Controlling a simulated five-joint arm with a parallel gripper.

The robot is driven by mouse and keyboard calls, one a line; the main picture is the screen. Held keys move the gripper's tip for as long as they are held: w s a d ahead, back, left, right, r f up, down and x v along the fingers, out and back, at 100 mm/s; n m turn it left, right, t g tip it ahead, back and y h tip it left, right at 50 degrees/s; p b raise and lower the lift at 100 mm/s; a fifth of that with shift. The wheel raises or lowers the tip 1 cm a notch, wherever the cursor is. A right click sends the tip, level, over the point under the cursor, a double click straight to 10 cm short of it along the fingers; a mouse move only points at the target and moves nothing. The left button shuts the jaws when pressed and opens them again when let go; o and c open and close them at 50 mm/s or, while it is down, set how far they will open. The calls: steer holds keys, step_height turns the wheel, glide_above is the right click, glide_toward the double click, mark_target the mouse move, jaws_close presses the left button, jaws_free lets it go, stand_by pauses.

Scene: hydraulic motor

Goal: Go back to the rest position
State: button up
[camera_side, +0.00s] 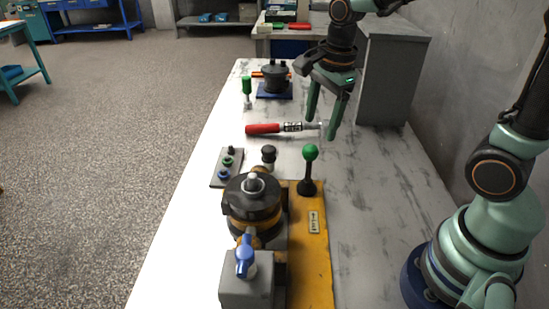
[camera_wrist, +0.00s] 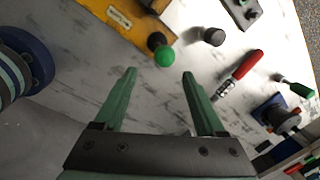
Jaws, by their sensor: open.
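My gripper (camera_side: 322,128) hangs with its green fingers pointing down above the right part of the white table (camera_side: 385,215). In the wrist view the gripper (camera_wrist: 158,72) has its fingers spread, with nothing between them but table surface behind. A red-handled tool (camera_side: 263,129) lies on the table beside the fingers in the side view. It also shows in the wrist view (camera_wrist: 247,64), to the right of the fingers. The hydraulic motor (camera_side: 252,202) stands on a yellow base (camera_side: 315,255) at the front, with a green-knobbed lever (camera_side: 309,165) beside it.
A green-handled tool (camera_side: 247,88) and a dark part on a blue base (camera_side: 274,82) stand farther back. A grey cabinet (camera_side: 392,75) rises close to the right of my gripper.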

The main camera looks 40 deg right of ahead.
steer(key=s+r+n+t, duration=0.4)
steer(key=s+r+n, duration=0.1)
steer(key=n, duration=1.4)
steer(key=shift+s+d+r+n, duration=0.15)
steer(key=shift+s+n, duration=0.25)
steer(key=shift+s, duration=0.2)
steer(key=shift+c, duration=0.3)
